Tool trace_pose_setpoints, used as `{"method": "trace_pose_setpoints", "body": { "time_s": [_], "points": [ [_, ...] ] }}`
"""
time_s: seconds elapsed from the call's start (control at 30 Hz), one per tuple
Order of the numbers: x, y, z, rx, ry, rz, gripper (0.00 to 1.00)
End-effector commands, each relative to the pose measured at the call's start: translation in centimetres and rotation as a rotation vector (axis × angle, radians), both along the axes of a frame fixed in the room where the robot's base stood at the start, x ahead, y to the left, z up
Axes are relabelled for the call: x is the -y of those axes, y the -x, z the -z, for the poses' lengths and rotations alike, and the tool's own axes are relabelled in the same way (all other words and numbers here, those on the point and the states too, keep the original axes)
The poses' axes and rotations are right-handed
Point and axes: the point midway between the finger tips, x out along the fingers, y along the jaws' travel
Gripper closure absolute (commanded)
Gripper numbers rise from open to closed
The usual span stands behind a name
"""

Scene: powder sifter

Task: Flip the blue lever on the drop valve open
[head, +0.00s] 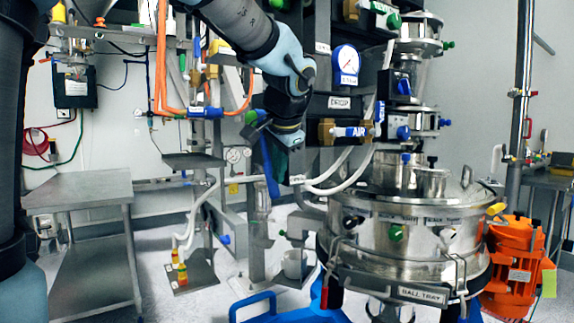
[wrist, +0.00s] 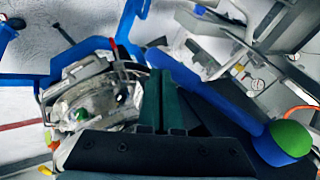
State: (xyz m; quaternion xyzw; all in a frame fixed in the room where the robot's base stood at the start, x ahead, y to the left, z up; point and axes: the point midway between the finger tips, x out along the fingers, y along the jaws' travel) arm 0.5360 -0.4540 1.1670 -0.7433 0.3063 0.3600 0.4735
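A long blue lever (head: 268,165) with a green round end hangs down, slightly tilted, left of the black DROP label (head: 340,103). In the wrist view the blue lever (wrist: 215,98) runs diagonally from upper middle to its green end at lower right. My gripper (head: 284,172) points down just right of the lever in the head view. In the wrist view my gripper's dark green fingers (wrist: 161,78) are together with nothing seen between them. They lie beside the lever; whether they touch it I cannot tell. A brass valve with a blue handle (head: 352,131) is under the label.
The steel sifter drum (head: 405,230) with hoses stands at right, marked BALL TRAY. An orange motor (head: 513,265) stands beside it. Steel posts and pipes surround the lever. A steel table (head: 70,192) is at left, with a blue frame (head: 262,303) on the floor.

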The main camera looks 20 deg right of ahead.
Motion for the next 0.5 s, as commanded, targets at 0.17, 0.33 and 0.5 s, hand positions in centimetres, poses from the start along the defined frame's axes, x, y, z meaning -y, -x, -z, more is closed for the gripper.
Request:
{"method": "trace_pose_setpoints", "body": {
  "time_s": [0.17, 0.33, 0.5],
  "points": [
    [0.0, -0.1, 0.1, -0.001, -0.001, 0.000, 1.00],
    [0.0, -0.1, 0.1, -0.001, -0.001, 0.000, 1.00],
    [-0.1, 0.4, -0.8, 0.002, 0.003, 0.000, 1.00]
  ]
}}
